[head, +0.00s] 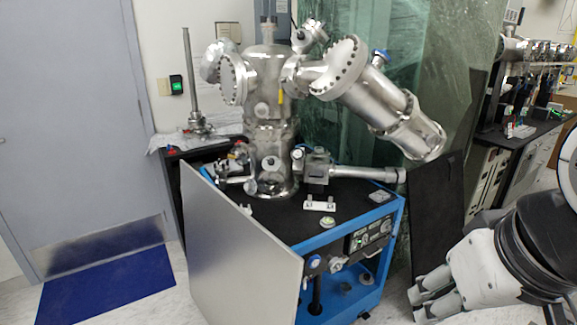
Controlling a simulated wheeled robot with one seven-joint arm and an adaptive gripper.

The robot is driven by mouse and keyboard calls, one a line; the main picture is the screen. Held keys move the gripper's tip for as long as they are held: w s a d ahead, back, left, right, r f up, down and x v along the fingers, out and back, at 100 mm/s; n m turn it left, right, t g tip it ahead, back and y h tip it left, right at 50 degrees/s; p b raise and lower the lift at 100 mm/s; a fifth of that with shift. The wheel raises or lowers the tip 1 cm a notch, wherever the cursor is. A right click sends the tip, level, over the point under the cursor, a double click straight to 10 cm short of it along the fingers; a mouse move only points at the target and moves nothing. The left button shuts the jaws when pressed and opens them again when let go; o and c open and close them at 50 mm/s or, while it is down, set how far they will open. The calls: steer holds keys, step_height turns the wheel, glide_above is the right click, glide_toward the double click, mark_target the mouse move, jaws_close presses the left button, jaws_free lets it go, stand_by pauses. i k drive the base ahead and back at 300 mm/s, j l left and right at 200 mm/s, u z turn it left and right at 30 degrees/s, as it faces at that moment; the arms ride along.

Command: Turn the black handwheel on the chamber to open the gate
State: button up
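The steel vacuum chamber (270,95) stands on a blue cart with a black top. A horizontal steel tube (365,173) runs right from a square valve body (317,165) at the chamber's lower right. At its outer end is a small dark piece (401,175), which looks like the black handwheel seen nearly edge-on. My gripper (428,293) is at the lower right, below and right of that dark end and clearly apart from it. Its pale fingers point left. I cannot tell how far apart they are, and I see nothing held.
A black upright panel (437,220) stands between the cart's right side and my arm. A grey panel (240,255) leans at the cart's (393,240) front left. A workbench (520,135) with equipment is at the right. Open floor with a blue mat (110,285) is at the left.

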mark_target(298, 154)
steer(key=i+j, duration=0.15)
steer(key=j, duration=0.25)
steer(key=i+j+z, duration=0.1)
steer(key=j, duration=0.25)
steer(key=i+j, duration=0.25)
steer(key=j, duration=0.15)
steer(key=i+j, duration=0.15)
steer(key=j, duration=0.25)
steer(key=i+j+z, duration=0.1)
steer(key=j, duration=0.3)
steer(key=i+j, duration=0.15)
steer(key=j, duration=0.25)
steer(key=i+j, duration=0.15)
steer(key=j, duration=0.25)
steer(key=z, duration=0.05)
